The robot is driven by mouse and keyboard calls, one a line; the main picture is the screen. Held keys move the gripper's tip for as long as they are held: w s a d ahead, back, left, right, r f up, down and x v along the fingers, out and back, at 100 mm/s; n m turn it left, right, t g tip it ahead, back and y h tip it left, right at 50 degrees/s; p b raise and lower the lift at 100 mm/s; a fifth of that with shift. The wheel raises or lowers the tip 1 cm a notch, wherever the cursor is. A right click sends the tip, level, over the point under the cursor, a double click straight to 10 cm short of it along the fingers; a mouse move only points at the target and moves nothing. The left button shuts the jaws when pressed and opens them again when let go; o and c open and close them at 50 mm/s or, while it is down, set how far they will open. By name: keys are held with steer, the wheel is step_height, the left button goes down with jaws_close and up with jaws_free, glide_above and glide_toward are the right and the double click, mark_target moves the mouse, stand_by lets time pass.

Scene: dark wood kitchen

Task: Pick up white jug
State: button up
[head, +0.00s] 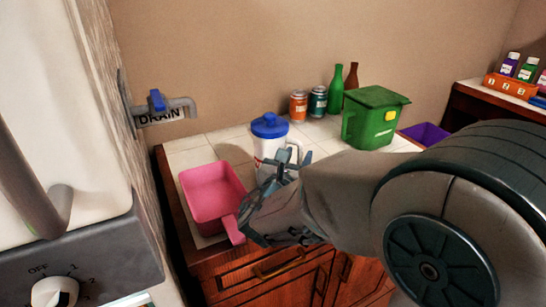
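The white jug (268,147) with a blue lid stands upright on the tiled counter. Its handle is on the right side. My gripper (285,168) is right in front of the jug, at its lower right near the handle. The gripper overlaps the lower part of the jug and hides it. I cannot tell whether the fingers touch the handle, or whether they are open or shut.
A pink pan (208,192) lies left of the jug, its handle close to my gripper. Behind stand an orange can (298,106), a teal can (318,102), a green bottle (336,90) and a brown bottle (351,77). A green bin (368,120) stands right.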

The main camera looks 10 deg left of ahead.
steer(key=shift+x, duration=1.2)
jaws_close()
steer(key=shift+r, duration=0.1)
stand_by(0.4)
